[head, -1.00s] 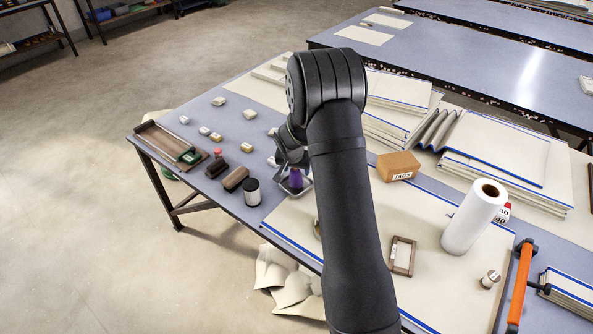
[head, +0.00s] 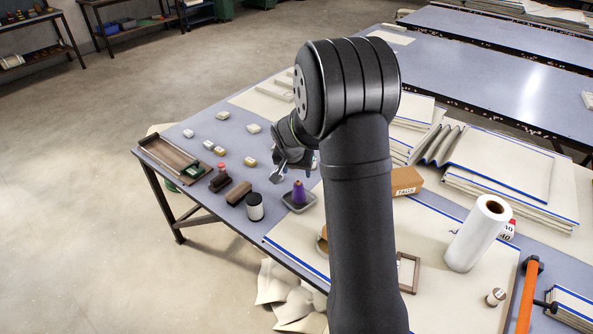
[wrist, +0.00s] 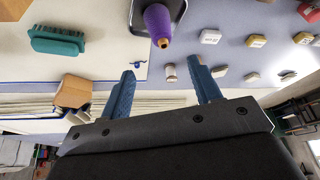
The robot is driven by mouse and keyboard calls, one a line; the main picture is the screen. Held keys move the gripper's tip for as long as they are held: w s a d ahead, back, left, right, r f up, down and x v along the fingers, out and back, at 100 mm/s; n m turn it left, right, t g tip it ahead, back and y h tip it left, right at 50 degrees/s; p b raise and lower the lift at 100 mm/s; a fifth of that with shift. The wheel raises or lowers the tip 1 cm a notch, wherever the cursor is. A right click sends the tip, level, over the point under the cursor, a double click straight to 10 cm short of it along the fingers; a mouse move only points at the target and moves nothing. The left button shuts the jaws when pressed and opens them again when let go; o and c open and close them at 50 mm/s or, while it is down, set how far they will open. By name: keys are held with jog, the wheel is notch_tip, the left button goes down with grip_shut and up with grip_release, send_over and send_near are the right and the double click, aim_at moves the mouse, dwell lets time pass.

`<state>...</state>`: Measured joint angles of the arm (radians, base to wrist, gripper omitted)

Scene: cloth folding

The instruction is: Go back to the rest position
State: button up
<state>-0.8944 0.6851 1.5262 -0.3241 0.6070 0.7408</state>
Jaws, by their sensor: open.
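My gripper (head: 285,174) is open and empty above the blue-grey table, just behind and left of a purple cone in the head view. Its two blue fingers (wrist: 162,68) stand apart in the wrist view, with nothing held between them. The purple cone (head: 298,191) stands upright in a small dark grey tray (head: 311,200). The cone (wrist: 158,22) and the tray (wrist: 182,8) also show at the top of the wrist view. My arm hides part of the table's middle in the head view.
A black-lidded jar (head: 254,207), brown blocks and several small pale blocks lie on the left. A tags box (head: 407,182), a white roll (head: 478,236) and cloth stacks (head: 505,165) are on the right. A green brush (wrist: 57,41) shows in the wrist view.

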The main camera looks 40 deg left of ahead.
aim_at(299, 182)
jog(key=x, duration=1.1)
jog(key=shift+w+f, duration=0.25)
jog(key=shift+f, duration=0.1)
jog(key=shift+w, duration=0.1)
jog(key=shift+r, duration=1)
